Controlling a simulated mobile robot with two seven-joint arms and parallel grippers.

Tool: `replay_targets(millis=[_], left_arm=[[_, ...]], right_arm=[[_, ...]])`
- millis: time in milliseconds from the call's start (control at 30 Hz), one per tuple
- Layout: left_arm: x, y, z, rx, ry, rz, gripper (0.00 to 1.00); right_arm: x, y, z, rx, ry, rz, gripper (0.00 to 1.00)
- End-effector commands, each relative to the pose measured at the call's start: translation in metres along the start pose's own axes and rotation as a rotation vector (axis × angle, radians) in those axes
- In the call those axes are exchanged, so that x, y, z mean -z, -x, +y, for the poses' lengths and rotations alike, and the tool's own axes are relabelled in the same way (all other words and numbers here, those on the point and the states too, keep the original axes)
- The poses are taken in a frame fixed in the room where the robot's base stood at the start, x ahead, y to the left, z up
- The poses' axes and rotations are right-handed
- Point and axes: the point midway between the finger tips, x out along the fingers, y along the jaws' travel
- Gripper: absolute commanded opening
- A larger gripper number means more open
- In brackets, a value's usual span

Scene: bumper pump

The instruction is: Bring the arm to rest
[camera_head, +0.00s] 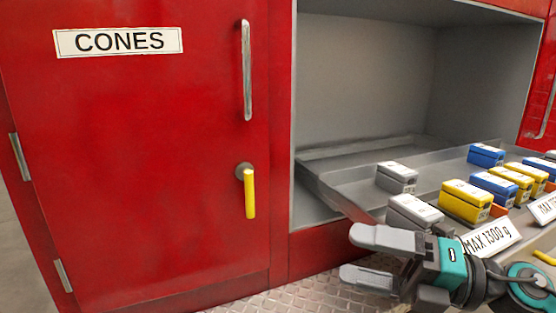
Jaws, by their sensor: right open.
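My right gripper (368,257) is at the bottom right of the head view, in grey and teal. Its two grey fingers point left and are apart, with nothing between them. It is in front of the pulled-out grey tray (345,201), near the tray's front left corner and the "MAX 1300 g" label (490,239). Whether it touches the tray cannot be told. My left gripper is not in view.
A closed red "CONES" door (150,150) has a metal handle (246,70) and a yellow lever (250,193) hanging down. Grey blocks (397,176), yellow blocks (465,201) and blue blocks (486,155) sit on the tray. Tread-plate floor (290,299) shows below.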

Motion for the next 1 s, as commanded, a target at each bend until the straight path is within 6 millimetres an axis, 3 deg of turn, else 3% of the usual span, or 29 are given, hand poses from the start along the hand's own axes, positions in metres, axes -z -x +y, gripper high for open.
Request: replay_targets(millis=[167,267,333,400,500,667,700,900,1000], left_arm=[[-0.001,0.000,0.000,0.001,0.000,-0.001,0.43],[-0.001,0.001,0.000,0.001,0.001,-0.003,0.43],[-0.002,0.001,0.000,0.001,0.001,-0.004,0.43],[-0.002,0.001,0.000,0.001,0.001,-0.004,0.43],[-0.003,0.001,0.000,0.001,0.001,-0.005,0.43],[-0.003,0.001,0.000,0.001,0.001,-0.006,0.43],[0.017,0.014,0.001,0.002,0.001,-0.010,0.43],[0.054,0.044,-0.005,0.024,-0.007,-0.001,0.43],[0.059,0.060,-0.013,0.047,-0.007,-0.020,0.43]], right_arm=[[-0.015,0.007,-0.038,-0.273,-0.532,-0.419,0.92],[-0.013,0.027,-0.089,-0.330,-0.853,-0.679,0.92],[0.003,0.041,-0.134,-0.331,-1.088,-0.858,0.92],[0.030,0.054,-0.176,-0.305,-1.307,-1.014,0.92],[0.079,0.065,-0.224,-0.241,-1.578,-1.187,0.92],[0.172,0.071,-0.273,-0.096,-1.972,-1.385,0.92],[0.158,0.072,-0.249,-0.104,-1.946,-1.382,0.92],[0.144,0.080,-0.208,-0.107,-1.915,-1.407,0.92],[0.138,0.085,-0.188,-0.108,-1.904,-1.420,0.92]])
